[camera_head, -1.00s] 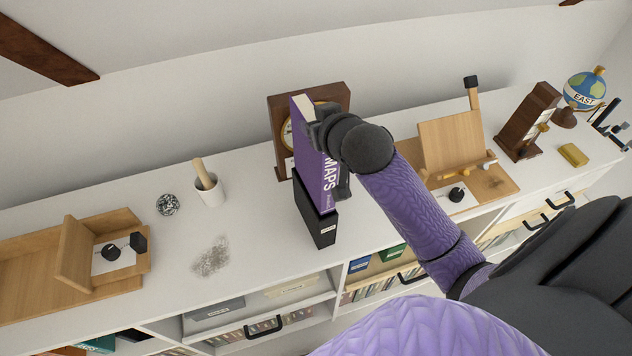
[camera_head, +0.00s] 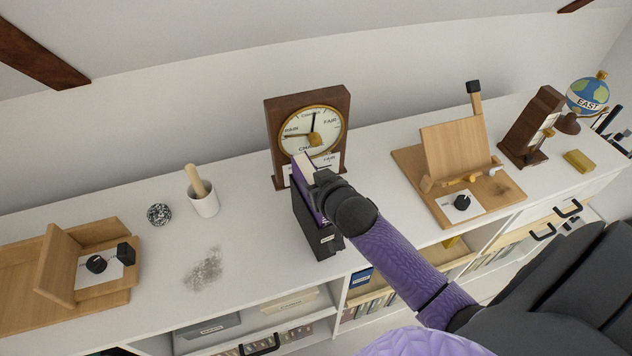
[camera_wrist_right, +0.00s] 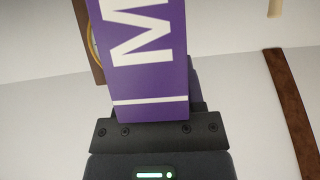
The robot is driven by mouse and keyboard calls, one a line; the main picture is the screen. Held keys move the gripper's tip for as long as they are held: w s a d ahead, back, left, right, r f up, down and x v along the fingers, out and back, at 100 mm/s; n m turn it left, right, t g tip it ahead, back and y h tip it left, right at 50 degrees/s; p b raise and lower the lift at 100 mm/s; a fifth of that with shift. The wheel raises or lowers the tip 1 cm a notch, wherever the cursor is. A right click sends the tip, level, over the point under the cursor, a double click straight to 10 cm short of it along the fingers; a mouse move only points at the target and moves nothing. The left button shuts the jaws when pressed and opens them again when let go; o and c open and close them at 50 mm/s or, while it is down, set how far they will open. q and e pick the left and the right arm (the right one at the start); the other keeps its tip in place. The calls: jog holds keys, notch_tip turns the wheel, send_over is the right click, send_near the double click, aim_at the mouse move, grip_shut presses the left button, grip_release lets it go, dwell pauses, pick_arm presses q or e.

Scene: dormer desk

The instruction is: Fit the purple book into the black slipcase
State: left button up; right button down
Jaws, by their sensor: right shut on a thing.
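The purple book (camera_head: 312,205) stands upright, its white page edge (camera_head: 303,166) facing up. Its lower part is inside the black slipcase (camera_head: 318,239), which stands on the white shelf top. The upper part stands out above the slipcase. My right gripper (camera_head: 326,183) is shut on the upper part of the book, close above the slipcase, and hides much of the spine. In the right wrist view the book (camera_wrist_right: 145,60) shows a white letter M and a white line, held at the dark jaws (camera_wrist_right: 157,128). My left gripper is not in view.
A brown barometer clock (camera_head: 270,130) stands close behind the slipcase. A white mortar with a pestle (camera_head: 203,203) and a dark speckled ball (camera_head: 159,214) are to the left. A wooden easel stand (camera_head: 455,150) is to the right.

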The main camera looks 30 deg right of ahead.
jog(key=shift+f, duration=0.1)
jog(key=shift+c, duration=1)
grip_release()
